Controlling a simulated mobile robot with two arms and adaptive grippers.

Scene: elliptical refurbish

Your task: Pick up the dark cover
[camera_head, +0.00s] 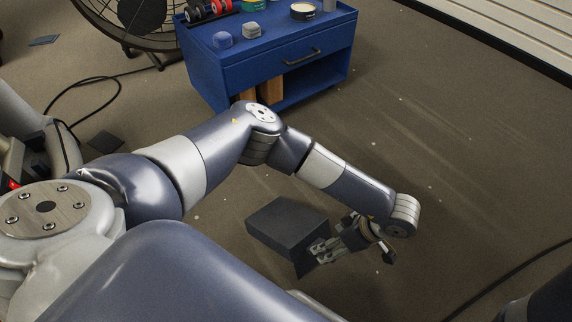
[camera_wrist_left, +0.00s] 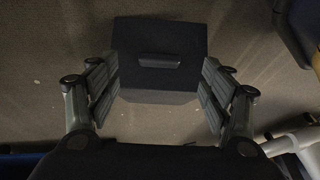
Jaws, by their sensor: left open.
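The dark cover (camera_head: 283,222) is a dark, boxy piece low over the brown floor in the head view. In the left wrist view, the dark cover (camera_wrist_left: 160,40) shows a flat face with a small raised handle (camera_wrist_left: 159,61) and a greyer strip along its lower edge. My left gripper (camera_head: 322,250) is at the right end of the cover in the head view. In the wrist view the left gripper (camera_wrist_left: 159,75) is open, with one finger on each side of the cover. I cannot tell whether either finger touches it. My right gripper is not in view.
A blue cabinet (camera_head: 268,60) with small items on top stands at the back. A large fan (camera_head: 130,22) is at the upper left, with a black cable (camera_head: 83,112) on the floor. Another cable (camera_head: 510,283) lies at the lower right. The floor on the right is mostly clear.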

